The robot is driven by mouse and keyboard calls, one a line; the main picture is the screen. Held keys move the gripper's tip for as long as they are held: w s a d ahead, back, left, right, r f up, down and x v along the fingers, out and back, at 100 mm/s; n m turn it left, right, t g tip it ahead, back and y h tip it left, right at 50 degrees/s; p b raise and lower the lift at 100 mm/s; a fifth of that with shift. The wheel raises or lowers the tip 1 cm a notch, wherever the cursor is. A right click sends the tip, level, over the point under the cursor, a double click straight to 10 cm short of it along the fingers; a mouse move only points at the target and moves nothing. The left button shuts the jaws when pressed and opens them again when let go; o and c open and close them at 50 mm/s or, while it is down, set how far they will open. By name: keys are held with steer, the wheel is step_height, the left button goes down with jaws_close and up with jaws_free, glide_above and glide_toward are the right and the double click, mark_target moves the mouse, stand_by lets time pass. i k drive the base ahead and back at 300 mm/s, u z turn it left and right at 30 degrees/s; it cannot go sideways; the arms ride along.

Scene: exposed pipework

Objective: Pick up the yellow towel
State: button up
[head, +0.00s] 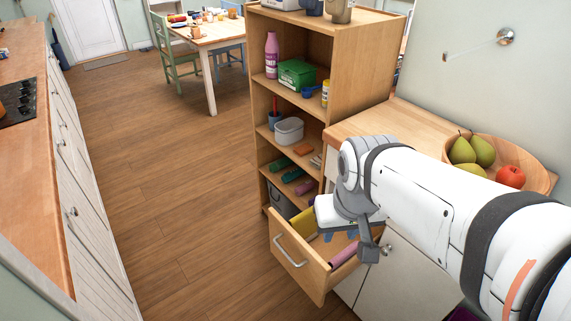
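A yellow item (301,226), which looks like the yellow towel, lies in the open drawer (296,258) at the lower middle of the head view. Only part of it shows behind the drawer front and beside my arm. My gripper (350,238) hangs over the right part of the drawer, to the right of the yellow item. My wrist hides much of the gripper, so its opening cannot be made out. A pink rolled item (345,255) lies in the drawer at the right, close to the gripper. Some blue shows under the gripper.
A wooden shelf unit (340,68) with bottles, boxes and rolled items rises behind the drawer. A counter with a fruit bowl (534,163) stands at the right, partly behind my arm. The wooden floor (180,170) to the left is clear.

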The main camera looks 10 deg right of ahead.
mark_target(305, 224)
steer(key=u, duration=0.65)
steer(key=i, duration=0.4)
steer(key=z, duration=0.8)
